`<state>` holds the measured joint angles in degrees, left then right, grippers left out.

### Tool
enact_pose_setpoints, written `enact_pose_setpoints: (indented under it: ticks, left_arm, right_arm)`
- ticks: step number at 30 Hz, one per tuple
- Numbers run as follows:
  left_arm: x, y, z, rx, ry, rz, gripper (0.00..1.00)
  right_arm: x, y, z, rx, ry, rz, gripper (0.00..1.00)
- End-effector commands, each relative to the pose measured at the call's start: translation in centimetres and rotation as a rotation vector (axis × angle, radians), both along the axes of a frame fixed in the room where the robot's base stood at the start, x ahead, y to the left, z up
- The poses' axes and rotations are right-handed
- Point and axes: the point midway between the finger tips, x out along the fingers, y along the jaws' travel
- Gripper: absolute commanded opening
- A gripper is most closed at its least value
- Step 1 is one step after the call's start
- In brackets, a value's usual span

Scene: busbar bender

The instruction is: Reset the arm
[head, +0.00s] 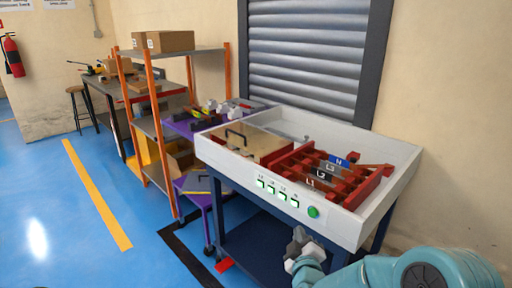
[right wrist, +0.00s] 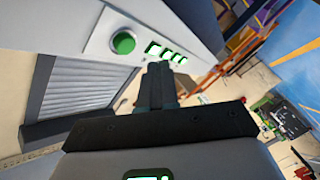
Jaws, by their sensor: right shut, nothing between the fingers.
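My right gripper (head: 299,243) is at the bottom of the head view, in front of the white bench box and below its front panel. In the right wrist view its fingers (right wrist: 160,82) are together and hold nothing. My right arm (head: 400,272) is teal and comes in from the lower right. The white box (head: 345,232) stands on a dark blue frame. It holds red busbar supports (head: 335,178) with labels N, L3, L2 and L1. A green button (head: 313,211) and green-lit switches (head: 278,193) are on its front. My left gripper is not in view.
A tan lid with a black handle (head: 238,138) lies in the box's left part. A purple cart (head: 195,185) and an orange-post shelf (head: 152,125) stand to the left. A grey roller shutter (head: 305,60) is behind. Blue floor (head: 75,230) is open at the left.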

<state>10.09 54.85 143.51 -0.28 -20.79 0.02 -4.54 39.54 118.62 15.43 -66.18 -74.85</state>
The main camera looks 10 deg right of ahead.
Motion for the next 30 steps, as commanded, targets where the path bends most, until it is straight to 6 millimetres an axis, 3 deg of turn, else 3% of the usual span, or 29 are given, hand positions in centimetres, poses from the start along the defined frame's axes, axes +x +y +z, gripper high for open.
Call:
enact_pose_setpoints:
  ticks: [2, 5, 9, 12, 15, 21, 25, 27, 30]
  left_arm:
    - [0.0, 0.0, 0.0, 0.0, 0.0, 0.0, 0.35]
    - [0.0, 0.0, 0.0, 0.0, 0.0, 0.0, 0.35]
    - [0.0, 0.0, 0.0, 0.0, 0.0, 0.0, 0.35]
    - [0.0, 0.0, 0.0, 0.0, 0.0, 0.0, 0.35]
    - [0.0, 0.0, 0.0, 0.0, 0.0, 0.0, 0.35]
    - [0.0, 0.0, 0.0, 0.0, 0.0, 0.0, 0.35]
    - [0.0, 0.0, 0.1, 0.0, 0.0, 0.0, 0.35]
    - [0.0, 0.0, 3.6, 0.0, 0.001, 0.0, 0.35]
    - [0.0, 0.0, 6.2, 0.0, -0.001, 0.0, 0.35]
  right_arm:
    - [-1.2, -1.6, -4.6, -0.006, 0.094, -0.019, 0.0]
    - [-4.6, -1.9, -11.8, 0.037, 0.281, 0.012, 0.0]
    - [-11.8, -0.2, -21.0, 0.285, 0.591, 0.039, 0.0]
    - [-17.9, 1.7, -25.4, 0.496, 0.813, 0.007, 0.0]
    - [-23.6, 3.5, -27.9, 0.686, 1.011, -0.064, 0.0]
    - [-32.3, 6.3, -28.9, 0.986, 1.316, -0.304, 0.0]
    - [-34.0, 6.7, -28.8, 1.142, 1.37, -0.512, 0.0]
    - [-33.9, 6.7, -25.3, 1.132, 1.368, -0.499, 0.0]
    - [-33.8, 6.7, -22.6, 1.131, 1.367, -0.498, 0.0]
